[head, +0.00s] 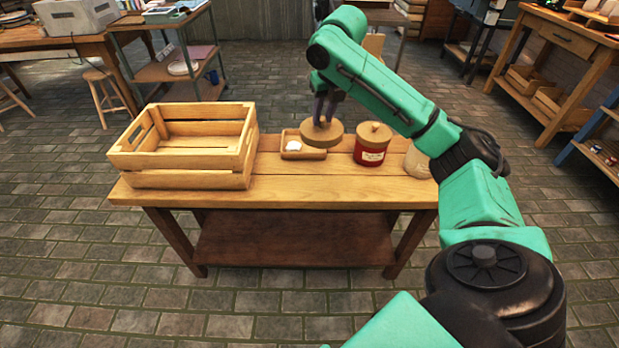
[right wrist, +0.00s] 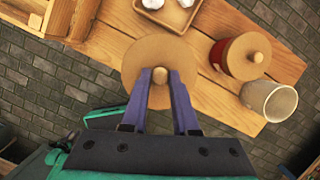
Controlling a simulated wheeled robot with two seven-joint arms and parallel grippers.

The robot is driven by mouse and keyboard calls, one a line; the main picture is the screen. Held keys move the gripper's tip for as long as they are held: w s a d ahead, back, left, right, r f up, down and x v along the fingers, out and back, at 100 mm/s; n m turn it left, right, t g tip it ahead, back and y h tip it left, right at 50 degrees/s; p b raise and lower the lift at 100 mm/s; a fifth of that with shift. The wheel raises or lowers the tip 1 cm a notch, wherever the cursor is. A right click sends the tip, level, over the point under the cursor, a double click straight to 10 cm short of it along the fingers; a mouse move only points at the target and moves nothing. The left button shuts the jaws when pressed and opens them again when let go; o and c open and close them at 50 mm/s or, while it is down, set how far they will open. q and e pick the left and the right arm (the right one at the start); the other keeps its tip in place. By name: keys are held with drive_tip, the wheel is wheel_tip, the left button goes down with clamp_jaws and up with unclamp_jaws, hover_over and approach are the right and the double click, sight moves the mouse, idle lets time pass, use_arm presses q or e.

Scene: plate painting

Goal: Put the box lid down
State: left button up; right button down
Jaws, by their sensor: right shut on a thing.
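The box lid (head: 331,138) is a round tan wooden disc with a knob. It also shows in the right wrist view (right wrist: 187,62). My right gripper (head: 325,110) is above the lid, its fingers shut on the lid's knob (right wrist: 160,87). In the head view the lid overlaps the right part of a small wooden tray (head: 303,154); I cannot tell whether it touches the table. A red canister with its own wooden lid (head: 371,146) stands to the right of the held lid, apart from it. My left gripper is not in view.
A slatted wooden crate (head: 180,179) fills the left of the wooden table (head: 300,192). White round things (right wrist: 151,3) lie in the tray. A pale cup or jar (right wrist: 269,100) stands beside the red canister. The table's front strip is bare.

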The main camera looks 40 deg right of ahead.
drive_tip(key=f+b, duration=0.1)
drive_tip(key=f, duration=0.5)
drive_tip(key=f+b, duration=0.1)
drive_tip(key=f, duration=0.6)
drive_tip(key=d+f+b, duration=0.1)
drive_tip(key=f, duration=0.5)
drive_tip(key=shift+s+f+b, duration=0.15)
drive_tip(key=shift+s+b, duration=0.15)
drive_tip(key=shift+b, duration=0.05)
drive_tip(key=shift+f, duration=0.25)
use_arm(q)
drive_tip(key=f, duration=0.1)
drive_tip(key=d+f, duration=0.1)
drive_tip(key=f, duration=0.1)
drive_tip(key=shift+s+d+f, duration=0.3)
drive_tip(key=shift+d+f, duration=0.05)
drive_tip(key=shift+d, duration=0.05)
use_arm(e)
drive_tip(key=c, duration=0.7)
unclamp_jaws()
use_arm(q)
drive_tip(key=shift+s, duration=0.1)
